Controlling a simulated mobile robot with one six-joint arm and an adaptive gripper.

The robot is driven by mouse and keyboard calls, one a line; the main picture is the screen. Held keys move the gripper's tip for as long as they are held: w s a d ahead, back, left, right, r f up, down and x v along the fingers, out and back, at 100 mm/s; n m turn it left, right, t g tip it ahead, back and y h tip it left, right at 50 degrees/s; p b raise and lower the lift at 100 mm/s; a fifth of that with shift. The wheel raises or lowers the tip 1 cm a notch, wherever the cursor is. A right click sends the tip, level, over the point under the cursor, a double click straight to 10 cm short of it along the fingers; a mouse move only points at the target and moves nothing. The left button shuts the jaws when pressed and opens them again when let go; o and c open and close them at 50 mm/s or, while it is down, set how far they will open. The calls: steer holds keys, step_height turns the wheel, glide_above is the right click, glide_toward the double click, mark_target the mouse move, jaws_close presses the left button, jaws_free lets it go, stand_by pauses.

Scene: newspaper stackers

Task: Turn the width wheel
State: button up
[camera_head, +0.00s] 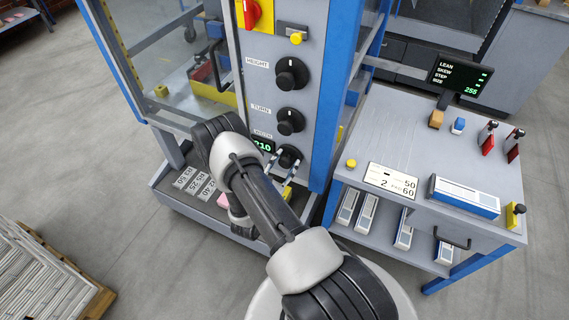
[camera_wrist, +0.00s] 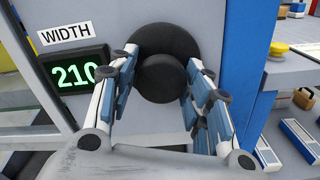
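The width wheel (camera_wrist: 162,78) is a black knob with a round raised hub on a grey panel, right of the WIDTH label (camera_wrist: 66,33) and a green display (camera_wrist: 75,74) reading 210. It also shows in the head view (camera_head: 289,156), partly hidden by my gripper. My gripper (camera_wrist: 160,82) faces the wheel with its two fingers apart, one on each side of the hub. The fingertips are close to the hub; I cannot tell whether they touch it. In the head view my gripper (camera_head: 283,165) reaches the lowest knob on the panel.
The height knob (camera_head: 292,74) and turn knob (camera_head: 290,121) sit above on the same panel. A blue post (camera_head: 333,95) stands just right of the wheel. A grey side table (camera_head: 400,140) with small items and a screen (camera_head: 459,76) is further right.

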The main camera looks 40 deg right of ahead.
steer(key=shift+o, duration=1.1)
steer(key=v, duration=1.2)
steer(key=s+r+m+g+y, duration=0.1)
steer(key=s+r+m+g, duration=0.25)
steer(key=r, duration=0.35)
steer(key=s+r+m+g+y, duration=0.2)
steer(key=r+m+g, duration=0.25)
steer(key=r, duration=0.25)
steer(key=s+r+m+g+y, duration=0.1)
steer(key=s+r+m+g, duration=0.15)
steer(key=r+m, duration=0.4)
steer(key=s+a+r+m+t+y, duration=0.2)
steer(key=s+a+r+t+y, duration=0.2)
steer(key=a+r+y, duration=0.2)
steer(key=s+a+r+m+t+y, duration=0.2)
steer(key=s+a+r+t+y, duration=0.2)
steer(key=a, duration=0.7)
step_height(320, 180, up, 4)
steer(key=y, duration=0.2)
steer(key=shift+f+y, duration=0.25)
steer(key=shift+y, duration=0.05)
